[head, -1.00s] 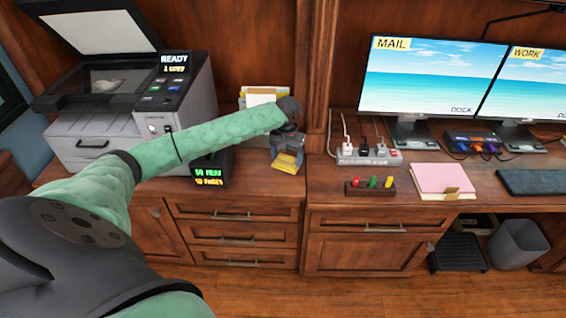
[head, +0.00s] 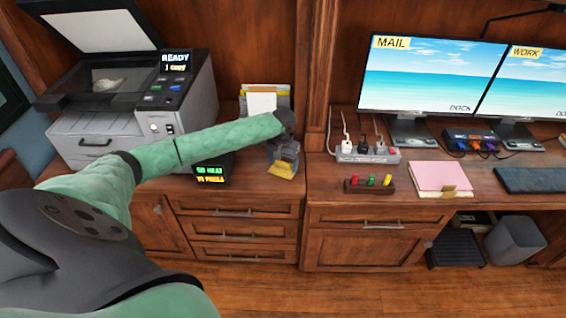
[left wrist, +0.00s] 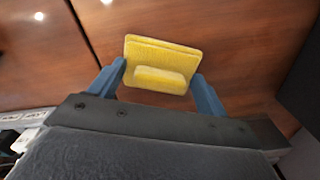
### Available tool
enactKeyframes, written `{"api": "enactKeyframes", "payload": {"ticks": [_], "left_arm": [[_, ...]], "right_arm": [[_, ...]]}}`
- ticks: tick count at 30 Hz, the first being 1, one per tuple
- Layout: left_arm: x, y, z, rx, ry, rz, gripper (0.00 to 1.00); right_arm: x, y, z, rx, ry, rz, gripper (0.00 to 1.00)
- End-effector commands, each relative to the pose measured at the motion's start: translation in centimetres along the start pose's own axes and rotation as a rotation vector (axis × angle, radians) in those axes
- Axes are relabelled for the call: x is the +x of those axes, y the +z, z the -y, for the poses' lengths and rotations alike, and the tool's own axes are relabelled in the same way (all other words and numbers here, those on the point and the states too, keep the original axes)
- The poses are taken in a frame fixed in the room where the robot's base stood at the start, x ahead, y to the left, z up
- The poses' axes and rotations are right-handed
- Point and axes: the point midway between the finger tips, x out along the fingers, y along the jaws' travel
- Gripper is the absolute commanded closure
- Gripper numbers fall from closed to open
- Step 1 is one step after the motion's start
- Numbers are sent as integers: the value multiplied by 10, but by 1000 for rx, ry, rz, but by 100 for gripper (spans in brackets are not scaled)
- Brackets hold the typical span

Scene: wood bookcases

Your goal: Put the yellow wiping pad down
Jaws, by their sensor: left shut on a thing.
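The yellow wiping pad (head: 283,170) shows at the end of my left arm, over the wood counter (head: 240,180) right of the printer. My left gripper (head: 284,157) points down at it. My right gripper is not in view.
A grey printer (head: 135,110) with a raised lid stands at the left. A small black sign (head: 212,172) and a paper holder (head: 264,100) stand near my left arm. A power strip (head: 368,154), a colored-peg block (head: 369,186) and pink papers (head: 440,177) lie on the right desk.

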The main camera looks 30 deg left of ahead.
Motion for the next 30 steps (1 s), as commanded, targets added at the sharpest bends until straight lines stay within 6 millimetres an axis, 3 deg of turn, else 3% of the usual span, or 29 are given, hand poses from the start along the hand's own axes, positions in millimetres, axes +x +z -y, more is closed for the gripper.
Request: {"api": "enactKeyframes", "payload": {"ticks": [1,2,5,17,20,30], "left_arm": [[1,0,0,0,0,0,50],[1,0,0,0,0,0,22],[1,0,0,0,0,0,2],[-3,0,0,0,0,0,2],[-13,-1,1,-1,-1,-1,2],[-78,-1,0,0,0,-2,2]], "right_arm": [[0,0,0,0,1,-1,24],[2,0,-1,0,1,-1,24],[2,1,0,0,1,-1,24],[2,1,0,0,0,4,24],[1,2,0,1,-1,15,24],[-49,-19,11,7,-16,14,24]]}}
